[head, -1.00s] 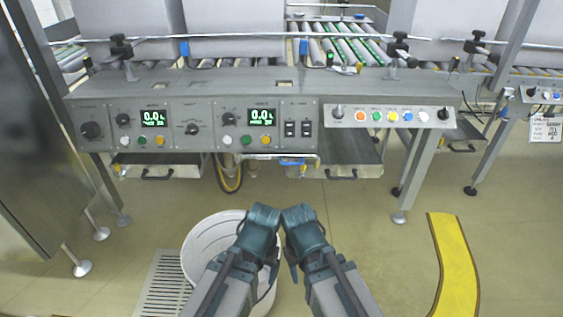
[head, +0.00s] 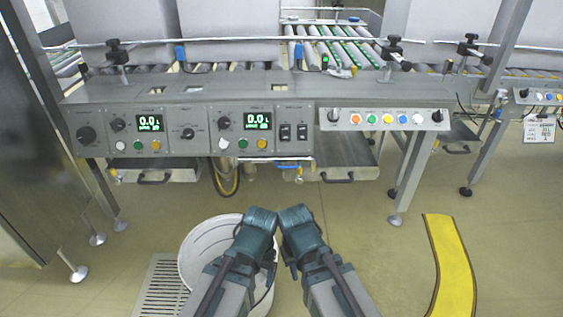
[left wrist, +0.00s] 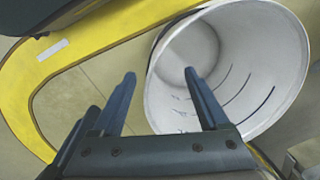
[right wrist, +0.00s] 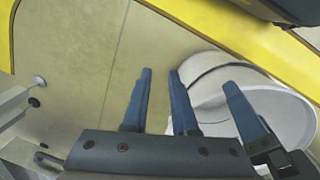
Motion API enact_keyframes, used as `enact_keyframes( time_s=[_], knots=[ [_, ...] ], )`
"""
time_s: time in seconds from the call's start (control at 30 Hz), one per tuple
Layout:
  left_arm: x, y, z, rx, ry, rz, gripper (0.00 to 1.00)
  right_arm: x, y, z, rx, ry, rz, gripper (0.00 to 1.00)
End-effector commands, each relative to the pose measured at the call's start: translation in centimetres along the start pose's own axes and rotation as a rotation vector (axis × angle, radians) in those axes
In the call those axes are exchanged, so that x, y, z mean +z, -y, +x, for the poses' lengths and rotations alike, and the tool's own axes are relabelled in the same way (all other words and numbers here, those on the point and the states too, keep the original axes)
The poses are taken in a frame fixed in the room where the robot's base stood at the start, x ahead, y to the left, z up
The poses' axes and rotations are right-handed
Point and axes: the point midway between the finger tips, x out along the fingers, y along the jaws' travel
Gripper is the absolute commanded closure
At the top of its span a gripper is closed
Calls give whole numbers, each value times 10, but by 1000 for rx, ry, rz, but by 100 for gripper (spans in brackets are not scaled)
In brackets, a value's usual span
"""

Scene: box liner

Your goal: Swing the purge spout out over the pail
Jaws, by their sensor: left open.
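The white pail (head: 197,237) stands on the floor left of centre in the head view, partly hidden behind my left arm. It also shows in the left wrist view (left wrist: 168,62) and right wrist view (right wrist: 292,112). A small fitting with a blue handle and brass lower part, probably the purge spout (head: 299,176), hangs under the panel's middle, right of the pail; its outlet is too small to make out. My left gripper (left wrist: 160,75) is open and empty. My right gripper (right wrist: 160,72) is partly open and empty. Both are side by side, apart from the fitting.
The grey control panel (head: 180,95) spans the width above. A floor grate (head: 160,288) and yellow floor strip (head: 450,265) flank the area.

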Motion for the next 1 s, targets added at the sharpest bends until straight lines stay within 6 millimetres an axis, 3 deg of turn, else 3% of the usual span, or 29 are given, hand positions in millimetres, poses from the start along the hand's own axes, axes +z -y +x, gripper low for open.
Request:
enact_keyframes(
  time_s=[0.03,0.13,0.3,0.4,0.5,0.7,1.0],
  knots=[
    [1,2,-18,0,0,1,22,-18,-6,-18,2,-38,18,84],
    [3,5,-48,0,1,4,22,-67,-21,-51,8,-163,77,100],
    [6,10,-97,0,3,10,22,-157,-56,-114,13,-418,188,100],
    [7,12,-118,0,4,12,22,-197,-74,-146,11,-545,240,100],
    [8,13,-132,0,5,14,22,-226,-88,-171,9,-640,276,100],
    [8,14,-140,-1,5,16,22,-248,-100,-190,5,-727,305,100],
    [8,13,-132,0,5,16,22,-252,-101,-183,5,-730,306,100]
  ],
)
